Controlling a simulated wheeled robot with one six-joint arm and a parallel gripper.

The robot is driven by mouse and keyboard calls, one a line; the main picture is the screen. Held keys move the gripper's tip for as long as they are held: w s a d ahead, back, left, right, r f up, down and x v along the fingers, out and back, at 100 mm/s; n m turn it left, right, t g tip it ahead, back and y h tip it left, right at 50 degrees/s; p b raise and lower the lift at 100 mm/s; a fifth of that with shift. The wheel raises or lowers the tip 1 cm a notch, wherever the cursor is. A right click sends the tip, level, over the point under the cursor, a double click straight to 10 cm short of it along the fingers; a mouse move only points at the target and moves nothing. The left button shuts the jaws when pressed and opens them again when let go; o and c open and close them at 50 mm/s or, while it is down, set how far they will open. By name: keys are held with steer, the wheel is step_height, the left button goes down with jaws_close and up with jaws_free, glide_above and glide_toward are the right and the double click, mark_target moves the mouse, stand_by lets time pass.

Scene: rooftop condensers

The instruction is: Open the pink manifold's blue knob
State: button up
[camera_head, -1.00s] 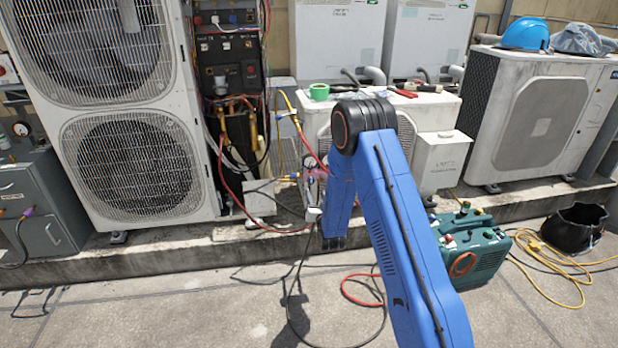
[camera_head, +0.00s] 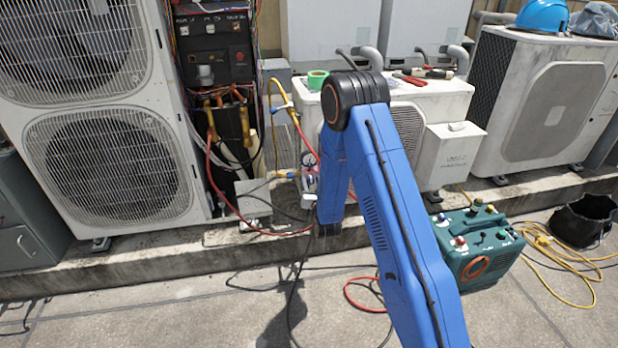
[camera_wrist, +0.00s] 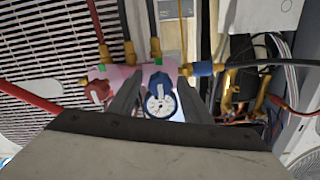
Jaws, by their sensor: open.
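The pink manifold (camera_wrist: 118,74) runs across the upper middle of the wrist view, with brass fittings and hoses on it. Its blue knob (camera_wrist: 158,82) faces me between the two fingertips of my gripper (camera_wrist: 160,80), which is open and empty. I cannot tell whether either finger touches the knob. A red knob (camera_wrist: 98,91) sits left of the fingers. A round white gauge (camera_wrist: 160,104) shows just below the blue knob, partly covered. In the head view the manifold (camera_head: 310,160) is small beside my arm, and my gripper is hidden there.
A large condenser (camera_head: 105,170) stands left of open wiring and pipes. A smaller unit (camera_head: 440,105) behind my arm carries tape and tools. Hoses lie on the ground.

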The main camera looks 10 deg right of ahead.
steer(key=shift+w, duration=0.15)
steer(key=c, duration=1)
steer(key=shift+c, duration=0.2)
